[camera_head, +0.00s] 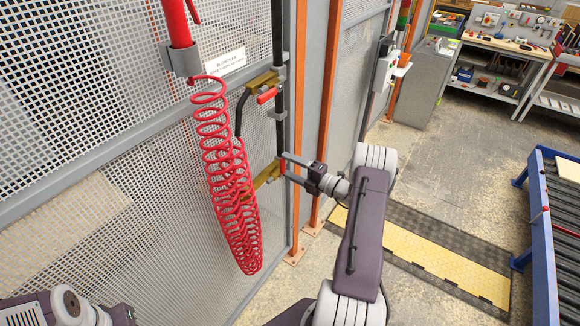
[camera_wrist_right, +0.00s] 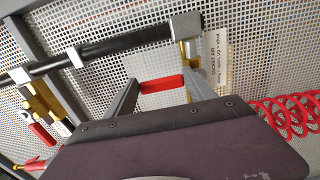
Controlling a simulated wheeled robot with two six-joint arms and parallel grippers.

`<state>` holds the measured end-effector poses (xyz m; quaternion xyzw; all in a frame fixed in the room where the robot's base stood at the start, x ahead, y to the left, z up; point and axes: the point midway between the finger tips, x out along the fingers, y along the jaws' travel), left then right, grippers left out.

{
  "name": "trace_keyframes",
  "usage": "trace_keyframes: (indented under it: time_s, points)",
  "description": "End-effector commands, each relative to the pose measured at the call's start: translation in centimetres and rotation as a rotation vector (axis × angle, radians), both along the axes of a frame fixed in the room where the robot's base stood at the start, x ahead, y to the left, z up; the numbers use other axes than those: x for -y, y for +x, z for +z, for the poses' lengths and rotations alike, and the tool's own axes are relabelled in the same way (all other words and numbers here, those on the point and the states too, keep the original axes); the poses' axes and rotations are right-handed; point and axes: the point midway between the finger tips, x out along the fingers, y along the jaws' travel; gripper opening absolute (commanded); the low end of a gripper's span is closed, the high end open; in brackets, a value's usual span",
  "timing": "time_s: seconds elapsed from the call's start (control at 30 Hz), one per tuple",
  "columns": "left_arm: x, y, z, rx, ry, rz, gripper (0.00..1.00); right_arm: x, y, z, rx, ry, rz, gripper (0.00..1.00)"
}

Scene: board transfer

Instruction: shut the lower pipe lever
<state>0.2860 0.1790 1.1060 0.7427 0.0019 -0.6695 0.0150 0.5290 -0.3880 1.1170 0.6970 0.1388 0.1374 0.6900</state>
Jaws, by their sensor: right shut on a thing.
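The lower pipe lever is a short red handle (camera_wrist_right: 162,85) in the right wrist view. It lies between the two fingers of my right gripper (camera_wrist_right: 160,90), which is shut on it. In the head view my right gripper (camera_head: 288,168) reaches in from the right to the dark vertical pipe (camera_head: 280,130), beside the lower brass fitting (camera_head: 266,176). The lever is mostly hidden there by the fingers. The upper lever (camera_head: 267,95), also red, sits higher on the upper brass fitting (camera_head: 262,80). My left gripper is not in view.
A red coiled hose (camera_head: 225,170) hangs close to the left of the pipe and overlaps the lower fitting. White perforated panels (camera_head: 90,90) stand behind. Orange posts (camera_head: 300,130) stand just right of the pipe. Open floor (camera_head: 440,135) lies further right.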

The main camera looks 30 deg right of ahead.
Motion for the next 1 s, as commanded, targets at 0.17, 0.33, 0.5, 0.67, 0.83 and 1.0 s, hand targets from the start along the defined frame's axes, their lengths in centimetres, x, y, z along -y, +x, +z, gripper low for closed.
trace_keyframes:
  time_s: [0.17,0.33,0.5,0.67,0.83,1.0]
  points:
    - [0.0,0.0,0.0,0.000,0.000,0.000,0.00,0.1,0.0,0.0,-0.002,0.008,-0.002,0.00]
    - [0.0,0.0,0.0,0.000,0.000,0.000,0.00,0.1,0.0,0.0,-0.002,0.008,-0.002,0.00]
    - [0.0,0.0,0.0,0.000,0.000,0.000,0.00,0.0,0.0,0.0,-0.002,0.007,-0.002,0.85]
    - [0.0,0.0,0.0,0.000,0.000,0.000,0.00,0.0,0.0,0.0,-0.002,0.006,-0.001,0.85]
    - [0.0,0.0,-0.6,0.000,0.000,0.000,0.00,0.6,-1.0,-0.2,-0.001,0.005,-0.004,0.85]
    - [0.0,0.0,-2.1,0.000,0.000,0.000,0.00,2.1,-4.5,-0.4,-0.001,0.005,-0.007,0.85]
